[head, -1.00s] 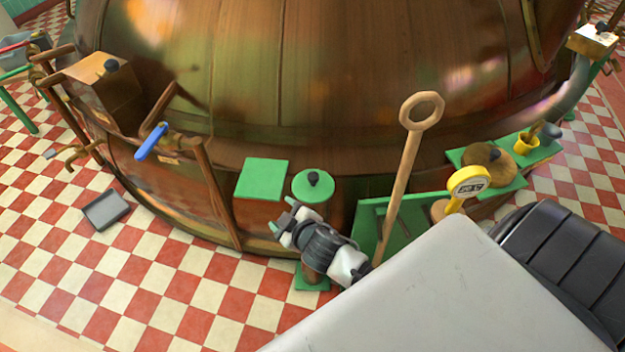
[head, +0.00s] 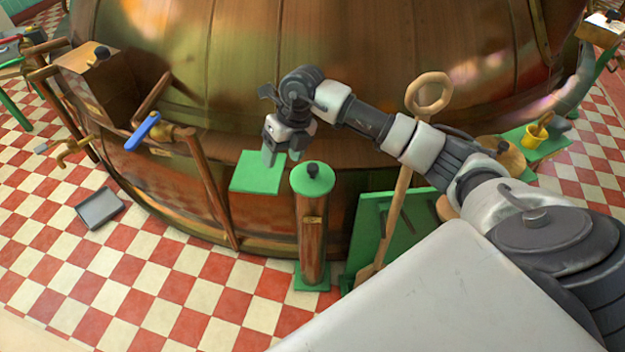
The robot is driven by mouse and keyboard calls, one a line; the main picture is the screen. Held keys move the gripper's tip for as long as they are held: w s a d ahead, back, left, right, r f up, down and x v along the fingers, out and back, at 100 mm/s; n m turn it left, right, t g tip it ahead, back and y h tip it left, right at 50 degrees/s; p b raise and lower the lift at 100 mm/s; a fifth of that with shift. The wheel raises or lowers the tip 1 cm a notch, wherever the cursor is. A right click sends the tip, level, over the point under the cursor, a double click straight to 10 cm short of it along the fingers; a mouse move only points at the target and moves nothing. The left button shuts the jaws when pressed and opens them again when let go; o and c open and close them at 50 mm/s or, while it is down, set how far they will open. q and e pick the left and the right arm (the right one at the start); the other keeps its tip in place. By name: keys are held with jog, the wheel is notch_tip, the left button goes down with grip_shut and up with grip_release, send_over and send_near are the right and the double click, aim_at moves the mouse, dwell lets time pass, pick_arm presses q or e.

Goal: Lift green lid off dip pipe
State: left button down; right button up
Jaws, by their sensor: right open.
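The green lid (head: 305,184) is round with a dark knob (head: 313,169) on top. It sits on the upright copper dip pipe (head: 312,240), which stands on a small green base on the floor. My right gripper (head: 281,155) is open and points down, just up and left of the lid in the picture. Its fingertips show in front of the green-topped box (head: 256,178). I see nothing between its fingers, and it looks apart from the lid knob. My left gripper is not in view.
The big copper kettle (head: 390,90) fills the back. A wooden paddle with a ring handle (head: 429,92) leans right of the pipe, behind my right arm. A blue-handled valve (head: 142,131) is at left. A grey tray (head: 99,208) lies on open checkered floor.

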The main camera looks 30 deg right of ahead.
jog(key=d+h, duration=0.1)
jog(key=d, duration=0.1)
jog(key=d+h, duration=0.1)
jog(key=d, duration=0.1)
jog(key=d+r+m+h, duration=0.1)
jog(key=d, duration=0.2)
jog(key=shift+g+h, duration=0.3)
send_over(312, 166)
jog(key=f, duration=0.4)
jog(key=shift+a+f+b, duration=0.3)
jog(key=f, duration=0.4)
jog(key=shift+s+d+f, duration=0.1)
jog(key=shift+d+f, duration=0.25)
jog(key=shift+f, duration=0.35)
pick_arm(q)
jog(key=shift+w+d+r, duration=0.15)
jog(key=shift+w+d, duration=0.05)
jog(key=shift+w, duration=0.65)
pick_arm(e)
jog(key=shift+r, duration=0.1)
jog(key=c, duration=1.1)
